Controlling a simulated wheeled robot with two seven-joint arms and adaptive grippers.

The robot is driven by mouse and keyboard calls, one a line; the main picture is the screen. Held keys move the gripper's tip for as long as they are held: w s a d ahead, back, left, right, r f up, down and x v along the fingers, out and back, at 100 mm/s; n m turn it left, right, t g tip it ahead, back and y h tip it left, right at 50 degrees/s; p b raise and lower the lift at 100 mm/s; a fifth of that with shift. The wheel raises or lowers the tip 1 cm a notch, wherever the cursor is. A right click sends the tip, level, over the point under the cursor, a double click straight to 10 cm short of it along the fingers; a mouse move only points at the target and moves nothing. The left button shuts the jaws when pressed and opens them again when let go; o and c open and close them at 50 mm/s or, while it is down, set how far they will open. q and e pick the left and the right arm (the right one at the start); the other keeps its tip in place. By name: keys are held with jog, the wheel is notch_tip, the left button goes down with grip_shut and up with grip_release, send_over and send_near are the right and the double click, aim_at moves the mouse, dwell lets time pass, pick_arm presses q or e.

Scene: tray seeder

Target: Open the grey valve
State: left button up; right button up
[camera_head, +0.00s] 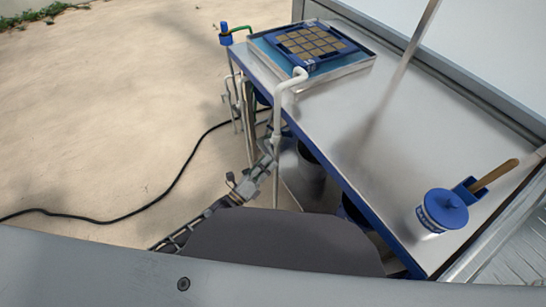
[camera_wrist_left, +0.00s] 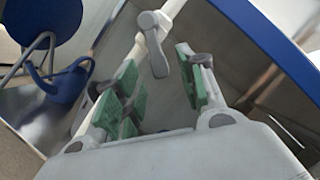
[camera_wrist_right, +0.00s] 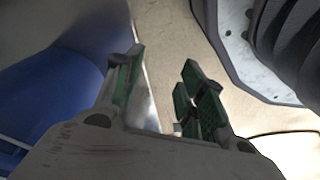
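The grey valve (camera_wrist_left: 152,30) has a lever handle and sits on a white pipe (camera_wrist_left: 112,70) in the left wrist view. In the head view the white pipe (camera_head: 277,118) rises beside the table's front edge and bends over the top; the valve cannot be made out clearly there. My left gripper (camera_head: 268,152) is at the lower part of this pipe. In the left wrist view its green-padded fingers (camera_wrist_left: 158,72) are apart, with the valve's handle just beyond and between the tips. My right gripper (camera_wrist_right: 160,75) is open and empty, outside the head view.
A metal table (camera_head: 385,135) with blue edges carries a blue seed tray (camera_head: 355,47) at the back and a blue-lidded pot (camera_head: 428,222) at the right. A blue watering can (camera_wrist_left: 68,85) stands below. A black cable (camera_head: 165,190) crosses the open floor at left.

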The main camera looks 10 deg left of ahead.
aim_at(273, 157)
pick_arm(q)
jog(key=shift+x, duration=1.85)
grip_shut()
